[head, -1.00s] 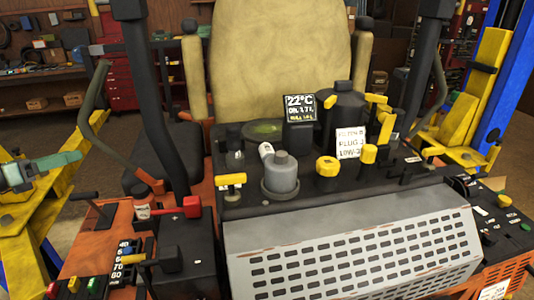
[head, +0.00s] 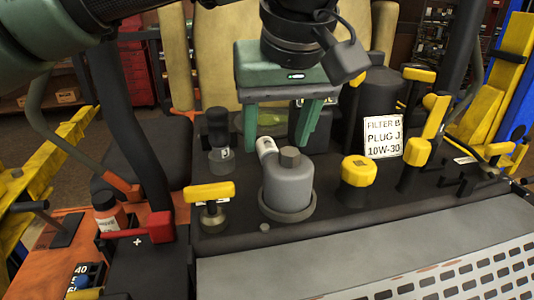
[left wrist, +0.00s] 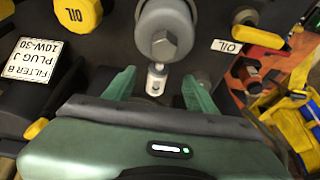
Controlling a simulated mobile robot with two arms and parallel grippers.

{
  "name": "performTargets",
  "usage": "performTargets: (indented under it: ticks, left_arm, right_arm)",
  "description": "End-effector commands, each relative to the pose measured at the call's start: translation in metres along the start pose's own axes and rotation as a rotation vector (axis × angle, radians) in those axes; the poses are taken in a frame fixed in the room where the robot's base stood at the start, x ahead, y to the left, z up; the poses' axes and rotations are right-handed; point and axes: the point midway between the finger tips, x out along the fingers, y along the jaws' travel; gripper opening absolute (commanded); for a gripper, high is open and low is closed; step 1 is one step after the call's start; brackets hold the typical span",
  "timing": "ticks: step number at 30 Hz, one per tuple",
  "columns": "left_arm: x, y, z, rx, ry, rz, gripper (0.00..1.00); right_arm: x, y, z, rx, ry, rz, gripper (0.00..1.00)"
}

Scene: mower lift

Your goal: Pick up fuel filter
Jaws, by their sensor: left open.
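A small white cylinder (head: 266,149), which looks like the fuel filter, stands tilted just behind a grey canister (head: 289,185) with a hex top on the black deck. In the left wrist view the white cylinder (left wrist: 155,79) lies between my fingertips, close to the grey canister (left wrist: 165,30). My left gripper (head: 281,148) has green fingers, spread apart and pointing down behind the canister. It is open and holds nothing; whether a finger touches the cylinder I cannot tell. My right gripper is not in view.
A dark-capped clear cup (head: 221,158) stands left of the canister. A yellow T-handle (head: 209,192) and a yellow cap (head: 358,171) stand nearby. A white sign (head: 383,137) reads FILTER B, PLUG J, 10W-30. A perforated grey panel (head: 440,270) lies in front.

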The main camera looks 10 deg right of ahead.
Motion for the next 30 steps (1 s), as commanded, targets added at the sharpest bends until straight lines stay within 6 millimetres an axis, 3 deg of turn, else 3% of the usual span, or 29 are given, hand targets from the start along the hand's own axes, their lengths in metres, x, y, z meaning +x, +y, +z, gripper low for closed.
performTargets:
  ticks: [12,20,26,30]
  left_arm:
    - [0.052,-0.001,0.000,-0.002,-0.004,0.003,0.56]
    - [0.056,-0.001,0.000,-0.003,-0.003,0.006,0.56]
    - [0.056,-0.001,0.000,-0.003,-0.003,0.006,0.04]
    - [0.056,-0.001,0.000,-0.003,-0.003,0.006,0.00]
  right_arm:
    - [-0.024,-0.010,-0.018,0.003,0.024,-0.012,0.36]
    - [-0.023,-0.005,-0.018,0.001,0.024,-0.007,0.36]
    - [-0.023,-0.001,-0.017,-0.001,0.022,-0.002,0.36]
    - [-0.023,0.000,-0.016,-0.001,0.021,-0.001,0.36]
